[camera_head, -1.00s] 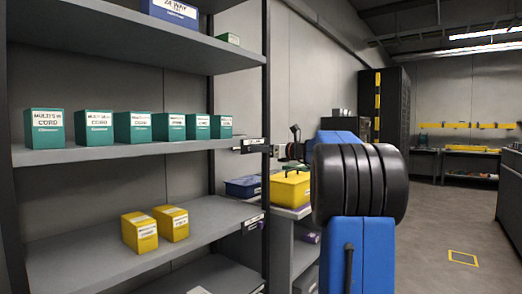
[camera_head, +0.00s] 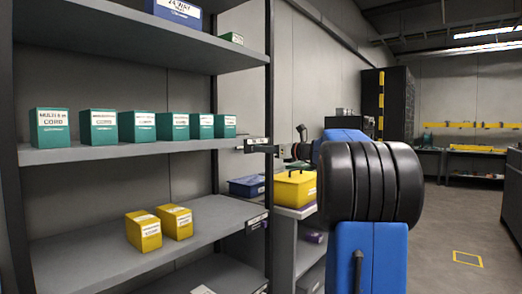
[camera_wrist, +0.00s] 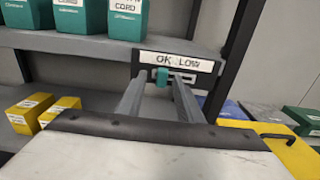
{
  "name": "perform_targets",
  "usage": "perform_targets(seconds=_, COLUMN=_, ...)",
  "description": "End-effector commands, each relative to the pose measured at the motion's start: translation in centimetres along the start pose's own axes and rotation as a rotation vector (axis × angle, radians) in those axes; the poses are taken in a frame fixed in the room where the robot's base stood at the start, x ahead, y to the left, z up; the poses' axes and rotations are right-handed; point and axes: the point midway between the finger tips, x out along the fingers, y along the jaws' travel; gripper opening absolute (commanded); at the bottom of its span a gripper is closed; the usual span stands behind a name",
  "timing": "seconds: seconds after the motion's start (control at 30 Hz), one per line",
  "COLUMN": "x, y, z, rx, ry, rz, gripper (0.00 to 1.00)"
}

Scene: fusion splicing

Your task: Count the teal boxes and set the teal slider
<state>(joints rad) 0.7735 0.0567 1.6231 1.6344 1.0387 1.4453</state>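Several teal boxes with white labels stand in a row on the middle shelf, from the leftmost box (camera_head: 50,128) to the rightmost box (camera_head: 225,127). The teal slider (camera_wrist: 162,77) sits under the "OK" side of a white "OK LOW" label (camera_wrist: 178,61) on the shelf's front edge. In the wrist view my gripper (camera_wrist: 163,86) points at it, one finger on each side. The fingers look apart, with a gap showing around the slider; contact cannot be made out. In the head view my arm hides much of the gripper.
Yellow boxes (camera_head: 143,231) stand on the shelf below. A small green box (camera_head: 231,38) and a blue-and-white box (camera_head: 174,12) are on the top shelf. A yellow case (camera_head: 295,188) sits on a bench to the right. A dark shelf post (camera_wrist: 234,62) is close beside the label.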

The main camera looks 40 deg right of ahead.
Motion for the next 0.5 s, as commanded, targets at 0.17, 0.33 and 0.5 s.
perform_targets(seconds=0.17, x=-3.6, y=-0.1, z=0.1, rx=-0.001, ry=-0.001, rz=-0.004, gripper=0.33)
perform_targets(seconds=0.33, x=-7.0, y=0.0, z=0.1, rx=-0.001, ry=-0.001, rz=-0.003, gripper=0.33)
perform_targets(seconds=0.5, x=-10.2, y=0.0, z=0.1, rx=-0.001, ry=-0.001, rz=-0.002, gripper=0.33)
